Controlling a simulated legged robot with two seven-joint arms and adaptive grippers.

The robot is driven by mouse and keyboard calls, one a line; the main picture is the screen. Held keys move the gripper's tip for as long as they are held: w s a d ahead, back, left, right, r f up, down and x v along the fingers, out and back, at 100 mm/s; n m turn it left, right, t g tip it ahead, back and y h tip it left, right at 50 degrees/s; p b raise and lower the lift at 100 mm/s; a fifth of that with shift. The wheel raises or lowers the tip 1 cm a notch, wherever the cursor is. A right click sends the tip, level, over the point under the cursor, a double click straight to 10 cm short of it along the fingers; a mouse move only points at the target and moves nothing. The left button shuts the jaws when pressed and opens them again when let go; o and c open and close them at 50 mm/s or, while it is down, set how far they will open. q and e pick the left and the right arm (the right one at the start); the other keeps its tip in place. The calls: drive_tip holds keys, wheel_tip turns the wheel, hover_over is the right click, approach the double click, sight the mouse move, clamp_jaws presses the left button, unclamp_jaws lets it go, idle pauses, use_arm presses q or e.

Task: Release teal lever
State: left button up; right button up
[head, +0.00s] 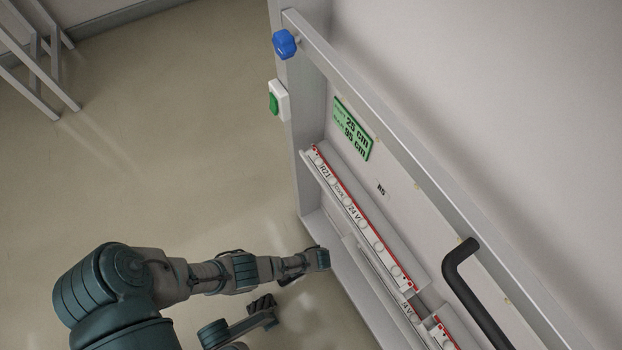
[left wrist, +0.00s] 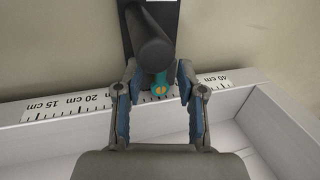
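In the left wrist view a small teal part (left wrist: 160,86) with a yellow centre, apparently the teal lever, shows between the two fingers of my left gripper (left wrist: 158,78). A thick black cylinder (left wrist: 151,42) stands just beyond and above it, partly covering it. The fingers are spread, one on each side, with a gap to the teal part; whether they touch the black cylinder is unclear. In the head view my left arm reaches in from the lower left to the frame's edge; its fingers and the teal lever cannot be made out there. My right gripper is not in view.
The lightbox frame (head: 440,196) carries a blue knob (head: 284,44), a green switch (head: 274,103), a green label (head: 353,128), labelled rails and a black bar handle (head: 471,293). A ruler strip (left wrist: 66,104) runs along the edge.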

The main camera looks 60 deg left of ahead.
use_arm(q)
drive_tip(key=v, duration=1.2)
idle(0.3)
drive_tip(key=shift+f, duration=0.1)
